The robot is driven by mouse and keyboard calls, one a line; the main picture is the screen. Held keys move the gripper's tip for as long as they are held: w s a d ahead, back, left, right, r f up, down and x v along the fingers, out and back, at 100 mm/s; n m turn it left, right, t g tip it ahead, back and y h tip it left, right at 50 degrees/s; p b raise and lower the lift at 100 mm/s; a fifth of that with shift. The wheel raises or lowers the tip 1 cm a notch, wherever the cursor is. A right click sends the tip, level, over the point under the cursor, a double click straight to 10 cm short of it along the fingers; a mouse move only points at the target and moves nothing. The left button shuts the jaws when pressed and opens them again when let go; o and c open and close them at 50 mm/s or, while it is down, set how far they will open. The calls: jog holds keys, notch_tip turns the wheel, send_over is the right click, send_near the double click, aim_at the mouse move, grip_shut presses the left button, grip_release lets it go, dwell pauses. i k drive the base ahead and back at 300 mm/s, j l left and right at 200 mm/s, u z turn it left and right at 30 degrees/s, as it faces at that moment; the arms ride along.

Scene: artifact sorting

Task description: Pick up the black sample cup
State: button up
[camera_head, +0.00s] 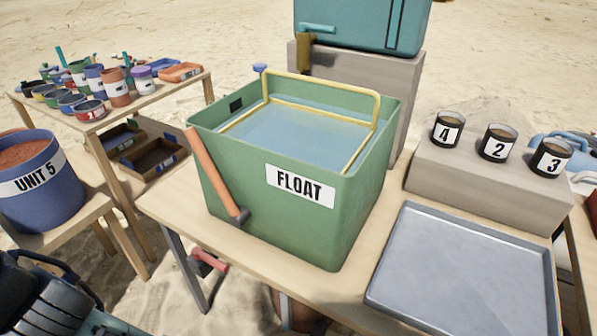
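Three black sample cups stand upright in a row on a grey block (478,190) at the right. They are labelled 4 (447,131), 2 (496,146) and 3 (551,158), and each shows a brownish content at its open top. No cup is held. Dark ribbed mechanical parts, which look like part of my arm, show at the lower left corner, far from these cups. My gripper's fingertips cannot be made out.
A green FLOAT tank (270,225) with a yellow frame and water stands mid-table. An empty grey tray (460,275) lies in front of the block. A blue UNIT 5 bucket (35,190) and a side table (150,98) crowded with cups stand left.

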aim_at(498, 144)
jog(key=j+z, duration=0.35)
jog(key=j, duration=0.7)
jog(key=i+z, duration=0.1)
jog(key=z, duration=1.15)
jog(key=i+j, duration=0.3)
jog(key=j, duration=0.15)
